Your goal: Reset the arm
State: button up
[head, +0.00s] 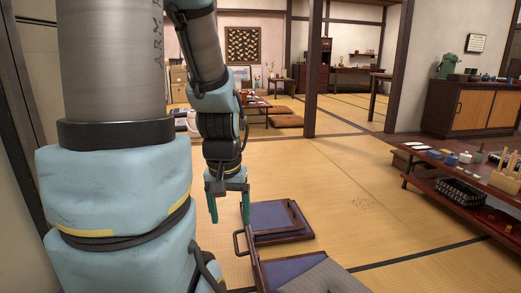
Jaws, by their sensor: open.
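My gripper (228,207) hangs pointing down at the end of my light-blue and grey arm, left of centre in the head view. Its two greenish fingers are apart, with nothing visible between them. Just right of and below it is a dark-framed tray (265,217) with a blue inner surface. The right finger overlaps the tray's left edge in the picture; I cannot tell whether they touch.
A second blue-lined tray (284,271), partly under a grey mat (322,279), is at the bottom edge. A low dark table (441,187) with a black basket (461,193) stands at right. A cabinet (472,108) is behind it. Open tatami (340,175) lies between.

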notch_tip(320, 180, up, 37)
jog(key=p, duration=3.6)
